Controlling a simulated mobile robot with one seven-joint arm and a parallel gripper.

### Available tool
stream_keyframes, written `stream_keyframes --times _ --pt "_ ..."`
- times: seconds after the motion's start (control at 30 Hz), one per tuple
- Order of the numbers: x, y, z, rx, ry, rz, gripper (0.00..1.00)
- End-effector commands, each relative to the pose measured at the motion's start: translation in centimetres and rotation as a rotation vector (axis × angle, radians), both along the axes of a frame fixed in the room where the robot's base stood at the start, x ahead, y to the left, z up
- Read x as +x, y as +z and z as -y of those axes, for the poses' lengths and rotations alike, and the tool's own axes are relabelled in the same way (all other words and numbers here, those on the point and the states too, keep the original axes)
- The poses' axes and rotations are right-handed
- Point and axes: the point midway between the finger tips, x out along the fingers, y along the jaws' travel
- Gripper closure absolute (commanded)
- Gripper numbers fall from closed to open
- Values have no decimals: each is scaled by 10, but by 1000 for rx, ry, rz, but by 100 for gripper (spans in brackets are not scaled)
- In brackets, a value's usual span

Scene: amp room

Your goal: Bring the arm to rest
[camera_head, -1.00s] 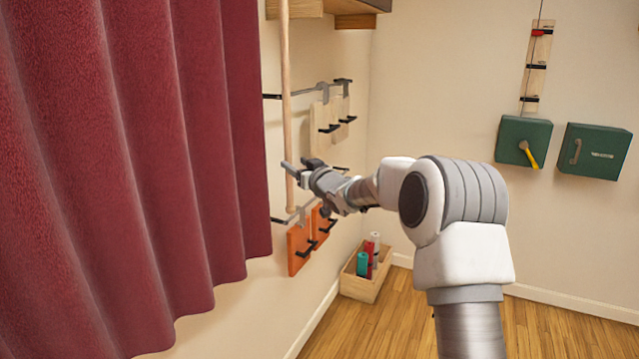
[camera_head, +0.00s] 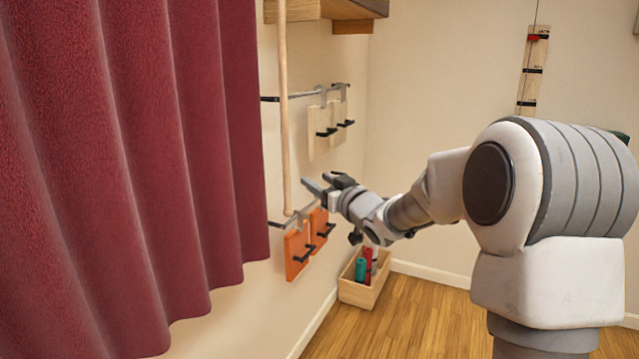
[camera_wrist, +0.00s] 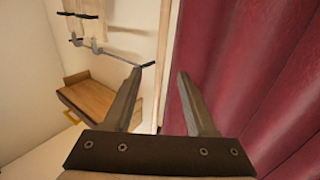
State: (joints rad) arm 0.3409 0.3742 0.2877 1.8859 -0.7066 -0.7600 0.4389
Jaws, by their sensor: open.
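My gripper (camera_head: 322,186) is open and empty in the head view, in front of the left wall beside a hanging wooden rod (camera_head: 284,120). Its two fingers stand apart in the wrist view (camera_wrist: 160,85), with nothing between them but the background. My arm reaches leftward from the right side of the head view. In the wrist view the red curtain (camera_wrist: 250,70) lies to the right of the fingers.
The red curtain (camera_head: 130,150) fills the left of the head view. Orange panels (camera_head: 296,254) and pale panels (camera_head: 318,142) hang from wall rails. A wooden box (camera_head: 358,291) with several cylinders stands on the floor. The wood floor (camera_head: 425,320) is clear in front of it.

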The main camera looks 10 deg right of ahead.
Motion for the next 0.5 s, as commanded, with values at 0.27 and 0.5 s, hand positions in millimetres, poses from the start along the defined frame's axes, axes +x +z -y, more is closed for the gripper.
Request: stream_keyframes --times 0.27,0.5 --pt "-2 2 0 -9 -9 -6 43" --pt "-36 12 14 -119 -149 -123 43"
